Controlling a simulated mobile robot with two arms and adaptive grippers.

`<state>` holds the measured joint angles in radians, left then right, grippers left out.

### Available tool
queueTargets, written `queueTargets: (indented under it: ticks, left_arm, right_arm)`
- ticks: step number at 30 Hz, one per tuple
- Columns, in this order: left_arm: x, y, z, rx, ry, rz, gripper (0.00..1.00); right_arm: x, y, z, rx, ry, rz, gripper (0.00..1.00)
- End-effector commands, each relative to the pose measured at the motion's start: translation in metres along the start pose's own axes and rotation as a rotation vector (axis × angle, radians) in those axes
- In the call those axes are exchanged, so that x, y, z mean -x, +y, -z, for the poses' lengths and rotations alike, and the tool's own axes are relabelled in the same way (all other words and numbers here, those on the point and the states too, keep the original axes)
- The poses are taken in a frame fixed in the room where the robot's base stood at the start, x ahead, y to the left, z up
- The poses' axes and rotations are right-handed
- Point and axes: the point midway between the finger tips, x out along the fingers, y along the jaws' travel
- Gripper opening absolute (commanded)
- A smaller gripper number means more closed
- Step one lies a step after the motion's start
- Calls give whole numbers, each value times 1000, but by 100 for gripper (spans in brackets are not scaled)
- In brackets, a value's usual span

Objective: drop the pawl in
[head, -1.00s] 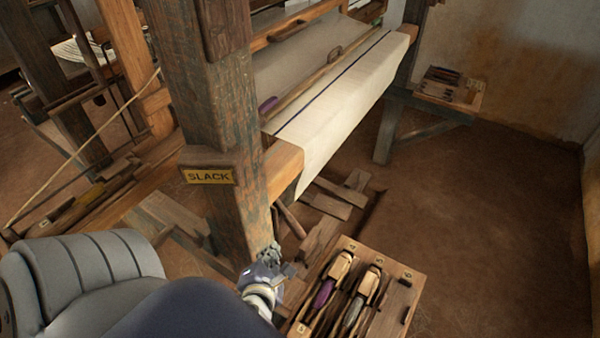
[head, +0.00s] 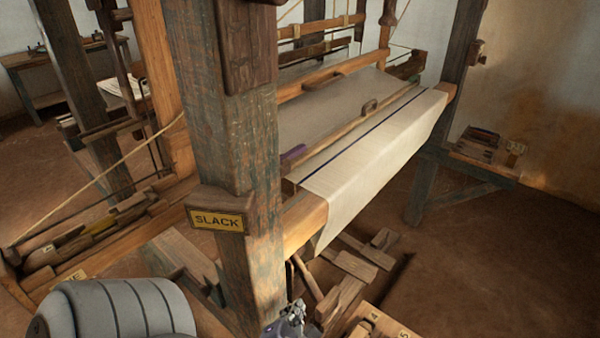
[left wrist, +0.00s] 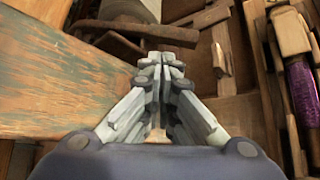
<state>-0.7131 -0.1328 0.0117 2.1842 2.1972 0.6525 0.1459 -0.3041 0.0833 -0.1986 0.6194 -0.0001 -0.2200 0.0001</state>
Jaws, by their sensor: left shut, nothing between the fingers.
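My left gripper (head: 290,318) is low at the bottom of the head view, beside the foot of the loom's front post (head: 235,150). In the left wrist view its fingers (left wrist: 163,68) are closed together with nothing between them. Beyond the fingertips is a dark wooden bar (left wrist: 135,38), apart from them in the picture; it may be the pawl, but I cannot tell. The cloth beam end (head: 305,222) juts from the post, with white cloth (head: 375,160) over it. The yellow SLACK sign (head: 217,220) is on the post. My right gripper is not in view.
A wooden tray (head: 375,324) shows only its edge at the bottom. The left wrist view shows a purple bobbin (left wrist: 300,90) at right, and the weathered post (left wrist: 60,80) close at left. A side bench (head: 485,165) stands back right; the floor at right is clear.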

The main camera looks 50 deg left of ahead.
Motion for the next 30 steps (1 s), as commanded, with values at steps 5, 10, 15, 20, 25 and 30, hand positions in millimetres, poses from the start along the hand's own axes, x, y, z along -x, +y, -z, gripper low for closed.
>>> queueTargets:
  ticks: [5,10,15,20,25,30]
  left_arm:
    - [-17,-24,20,0,0,0,0]
    - [-22,-31,26,0,0,0,0]
    - [-33,-30,25,-1,-2,-1,0]
    - [-58,-29,24,0,-2,-1,0]
    - [-88,-29,24,-1,-1,-1,0]
    - [-110,-30,25,-2,-1,0,0]
  right_arm:
    - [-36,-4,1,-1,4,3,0]
    - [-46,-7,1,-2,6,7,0]
    - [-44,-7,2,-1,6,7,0]
    - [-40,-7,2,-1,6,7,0]
    - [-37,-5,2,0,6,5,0]
    - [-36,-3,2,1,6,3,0]
